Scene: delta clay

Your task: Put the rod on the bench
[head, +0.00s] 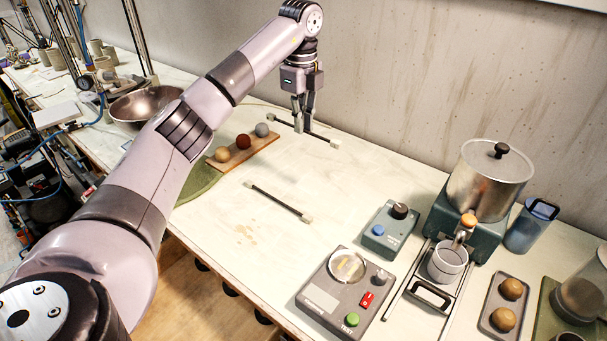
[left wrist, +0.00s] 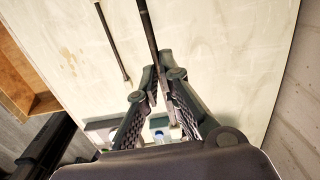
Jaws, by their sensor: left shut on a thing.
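My left gripper (head: 304,122) is shut on a dark rod with pale ends (head: 322,137), near the back of the bench (head: 350,180) by the wall. I cannot tell whether this rod touches the bench or is just above it. In the left wrist view the held rod (left wrist: 147,28) runs up from between the fingertips (left wrist: 158,82). A second, similar rod (head: 278,201) lies on the bench nearer the front, apart from the gripper. It also shows in the left wrist view (left wrist: 111,42). My right gripper is not in view.
A wooden board with three balls (head: 243,142) lies left of the rods, near a metal bowl (head: 146,105). A blue-knobbed control box (head: 388,230), a grey device (head: 345,295) and a metal pot (head: 490,175) stand to the right. Bare bench lies between.

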